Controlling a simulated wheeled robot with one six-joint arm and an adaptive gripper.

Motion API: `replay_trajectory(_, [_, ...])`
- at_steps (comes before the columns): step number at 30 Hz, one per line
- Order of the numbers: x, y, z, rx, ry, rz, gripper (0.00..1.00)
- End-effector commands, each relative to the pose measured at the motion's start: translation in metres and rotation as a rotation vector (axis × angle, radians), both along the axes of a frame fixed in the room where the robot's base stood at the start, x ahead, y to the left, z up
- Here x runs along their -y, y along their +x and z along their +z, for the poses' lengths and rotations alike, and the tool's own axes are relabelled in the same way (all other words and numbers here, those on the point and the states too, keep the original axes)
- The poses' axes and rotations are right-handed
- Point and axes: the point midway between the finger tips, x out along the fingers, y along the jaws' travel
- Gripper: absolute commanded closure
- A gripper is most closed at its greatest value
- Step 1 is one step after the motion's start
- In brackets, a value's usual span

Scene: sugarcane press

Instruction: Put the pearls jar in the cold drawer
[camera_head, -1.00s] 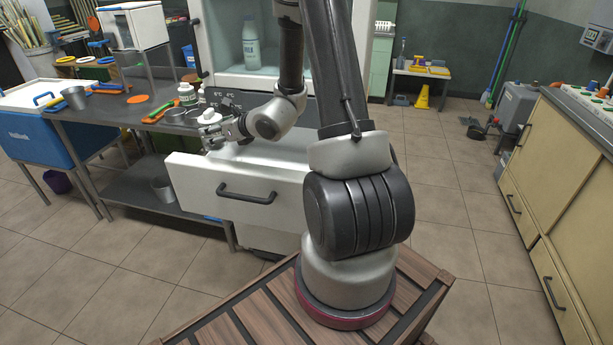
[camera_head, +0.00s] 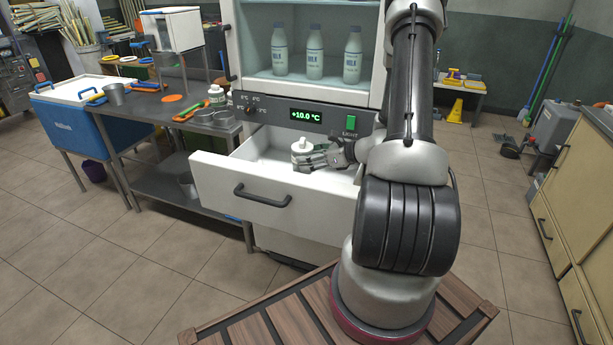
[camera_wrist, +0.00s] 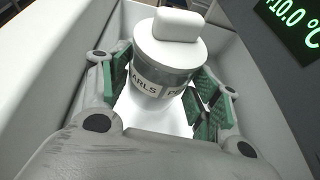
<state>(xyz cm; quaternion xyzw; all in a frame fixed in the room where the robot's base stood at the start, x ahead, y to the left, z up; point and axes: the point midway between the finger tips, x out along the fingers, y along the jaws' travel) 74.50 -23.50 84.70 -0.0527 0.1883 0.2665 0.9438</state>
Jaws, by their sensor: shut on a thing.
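The pearls jar (camera_wrist: 163,62) has a white lid and a label reading "ARLS" in the wrist view. In the head view the jar (camera_head: 299,149) is at the open drawer. My gripper (camera_head: 309,160) is shut on the jar, with green finger pads (camera_wrist: 160,95) on both sides of it. The jar is upright or slightly tilted, inside the outline of the drawer walls. I cannot tell whether its base touches the drawer floor. The cold drawer (camera_head: 241,192) is white with a dark handle, pulled out and open at the top.
The fridge panel (camera_head: 320,116) above the drawer shows +10.0 °C. A metal table (camera_head: 150,108) at left holds a white bottle (camera_head: 216,95) and cups. The drawer's left part is empty.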

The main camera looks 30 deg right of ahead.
Motion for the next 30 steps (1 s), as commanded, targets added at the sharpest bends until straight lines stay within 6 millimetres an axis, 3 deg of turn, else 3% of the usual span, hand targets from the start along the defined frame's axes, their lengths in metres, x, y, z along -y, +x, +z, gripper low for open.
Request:
replay_trajectory(13, [0.0, 0.0, -0.057, 0.001, 0.002, 0.0, 0.75])
replay_trajectory(30, [0.0, 0.0, -0.067, 0.002, 0.001, -0.001, 0.75])
